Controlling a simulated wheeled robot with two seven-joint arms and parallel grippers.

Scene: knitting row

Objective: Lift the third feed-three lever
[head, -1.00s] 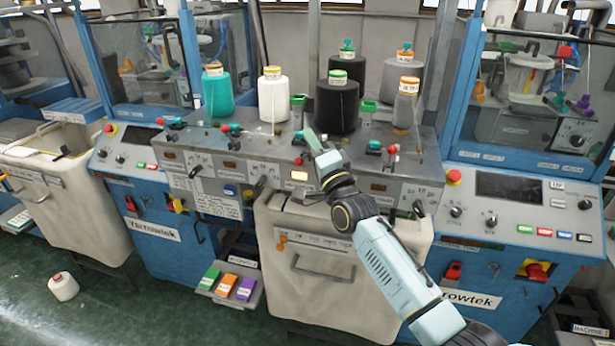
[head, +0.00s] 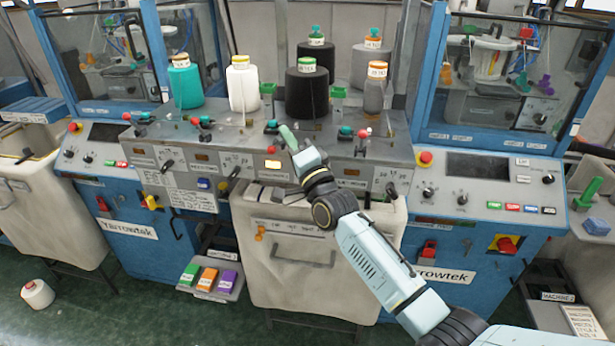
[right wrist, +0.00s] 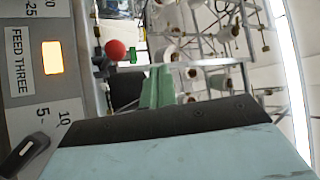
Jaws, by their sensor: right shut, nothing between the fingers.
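The feed-three lever's red ball knob (right wrist: 115,50) shows in the right wrist view, beside the "FEED THREE" label (right wrist: 17,60) and a lit amber lamp (right wrist: 52,57). That lamp also shows in the head view (head: 273,164) on the middle machine's front panel. My right gripper (head: 287,135) is shut and empty, its green fingers just above the lamp at the third feed position. In the wrist view its fingers (right wrist: 157,88) are close to the knob, right of and below it, with a gap in the picture. My left gripper is not in view.
Other red-knobbed levers stand at the first (head: 126,115), second (head: 195,121) and fourth (head: 362,133) positions. Yarn cones, including a white one (head: 242,85) and a black one (head: 307,92), stand behind. A dark selector handle (right wrist: 20,155) sits low on the panel.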

